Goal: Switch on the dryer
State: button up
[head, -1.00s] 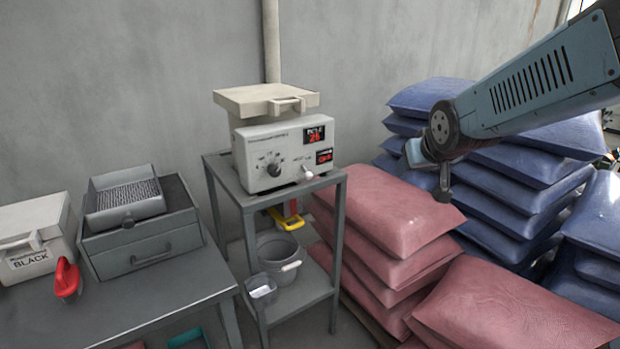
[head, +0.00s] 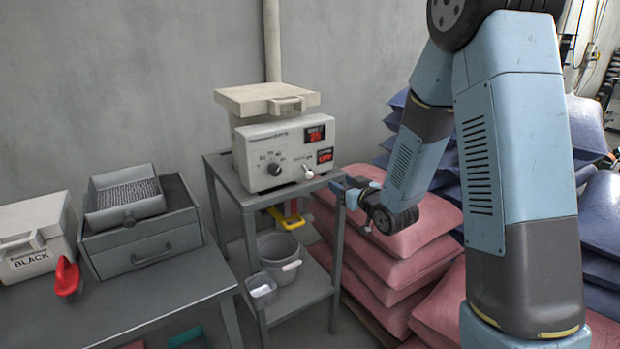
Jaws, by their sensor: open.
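The dryer (head: 262,150) is a cream box with a lidded top, standing on a grey metal stand in the head view. Its front has a black dial (head: 275,169), two red displays and a white lever switch (head: 308,173) at the lower right. The lower display (head: 325,155) appears to read OFF. My gripper (head: 338,187) is open, just right of the dryer's front corner and slightly lower than the lever. It is small in view and appears apart from the lever.
The grey stand (head: 247,200) holds a bucket (head: 279,258) and a small clear container (head: 261,290) on its lower shelf. Red sacks (head: 420,238) and blue sacks (head: 600,215) are stacked at the right. A grey bench (head: 150,300) with a drawer unit (head: 140,245) is at the left.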

aim_at(311, 177)
jog(key=w+a+f, duration=0.1)
jog(key=w+a, duration=0.2)
jog(key=w+a+f+y, duration=0.1)
jog(key=w+a, duration=0.2)
jog(key=w, duration=0.1)
jog(key=w+a+f+y, duration=0.1)
jog(key=w+a, duration=0.3)
dwell(0.5)
jog(key=shift+s, duration=0.1)
jog(key=shift+c, duration=0.2)
grip_shut()
